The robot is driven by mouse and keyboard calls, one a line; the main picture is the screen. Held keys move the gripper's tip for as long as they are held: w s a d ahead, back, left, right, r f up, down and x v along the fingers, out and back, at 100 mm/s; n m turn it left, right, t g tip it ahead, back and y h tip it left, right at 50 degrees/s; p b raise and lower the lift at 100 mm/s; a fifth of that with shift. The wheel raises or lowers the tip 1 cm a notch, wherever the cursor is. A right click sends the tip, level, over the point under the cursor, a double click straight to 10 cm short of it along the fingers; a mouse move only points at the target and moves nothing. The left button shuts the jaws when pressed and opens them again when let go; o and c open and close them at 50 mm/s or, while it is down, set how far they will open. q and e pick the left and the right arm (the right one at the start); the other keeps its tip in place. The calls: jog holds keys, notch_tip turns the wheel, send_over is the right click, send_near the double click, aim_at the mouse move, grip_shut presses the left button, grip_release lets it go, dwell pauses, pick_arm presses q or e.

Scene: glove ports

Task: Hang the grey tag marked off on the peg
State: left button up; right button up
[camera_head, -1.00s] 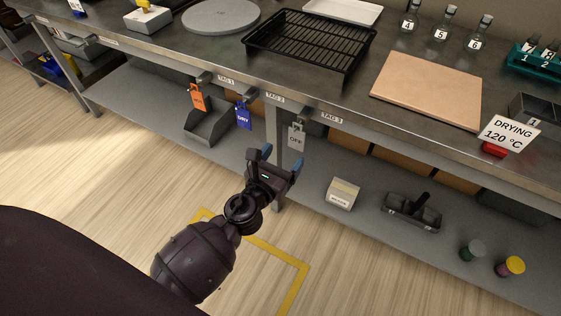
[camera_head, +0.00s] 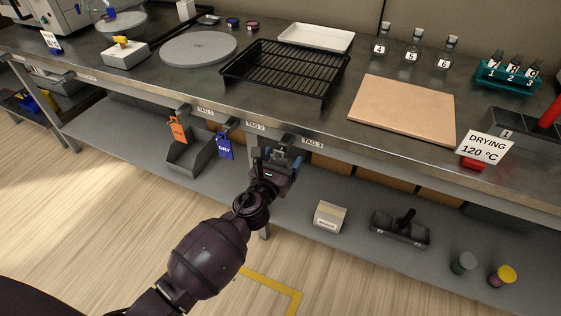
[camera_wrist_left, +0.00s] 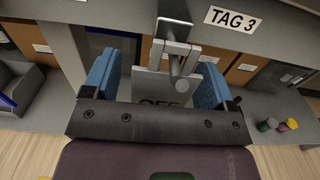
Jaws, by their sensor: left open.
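The grey tag (camera_wrist_left: 148,84) marked OFF hangs below the bench edge under the TAG 3 label, in the left wrist view. A metal hook or peg (camera_wrist_left: 178,62) stands in front of its upper part, and the gripper body hides its lower part. My left gripper (camera_wrist_left: 155,88) is open, with one blue finger on each side of the tag. I cannot tell whether either finger touches it. In the head view my left gripper (camera_head: 281,159) covers most of the tag. My right gripper is not in view.
An orange tag (camera_head: 178,129) and a blue DRY tag (camera_head: 224,146) hang to the left along the bench edge. The lower shelf holds a small box (camera_head: 329,216) and a dark caddy (camera_head: 400,229). A board (camera_head: 403,109) lies on the bench above.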

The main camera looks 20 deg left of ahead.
pick_arm(q)
jog(key=shift+c, duration=0.4)
jog(key=c, duration=0.9)
jog(key=shift+r, duration=0.3)
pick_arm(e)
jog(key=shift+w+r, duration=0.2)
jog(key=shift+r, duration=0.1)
pick_arm(q)
jog(key=shift+s, duration=0.15)
jog(key=shift+s+p, duration=0.3)
jog(key=shift+s, duration=0.35)
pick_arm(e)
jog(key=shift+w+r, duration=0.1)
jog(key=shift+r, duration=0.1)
pick_arm(q)
jog(key=shift+s, duration=0.25)
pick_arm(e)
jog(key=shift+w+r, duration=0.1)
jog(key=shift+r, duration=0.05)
